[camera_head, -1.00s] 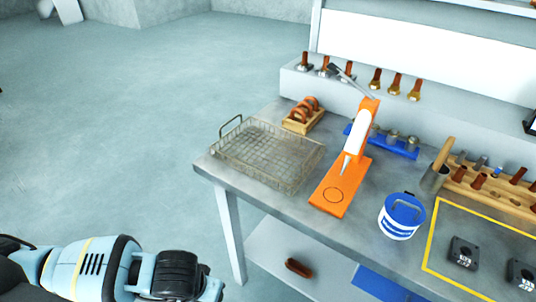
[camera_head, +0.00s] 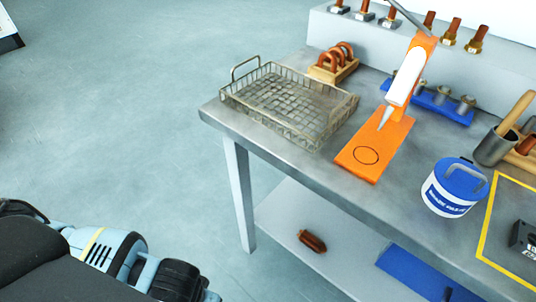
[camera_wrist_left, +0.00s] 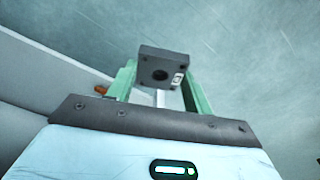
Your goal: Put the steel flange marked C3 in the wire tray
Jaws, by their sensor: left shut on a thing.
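The wire tray (camera_head: 322,128) sits on the back left part of the steel bench in the head view. It is a shallow mesh basket with a raised handle and looks empty. In the left wrist view my left gripper (camera_wrist_left: 160,88) is shut on a dark square steel flange (camera_wrist_left: 150,60) with a round centre hole and a small white label; I cannot read the mark. The floor shows behind it. In the head view only my left arm shows at the lower left, away from the tray. My right gripper is not in view.
An orange dispenser stand (camera_head: 374,150) is right of the tray. A wooden rack with copper rings (camera_head: 334,64) stands behind it. A blue-and-white tub (camera_head: 454,187) is at the front right. Another dark flange (camera_head: 524,238) lies inside a yellow outline.

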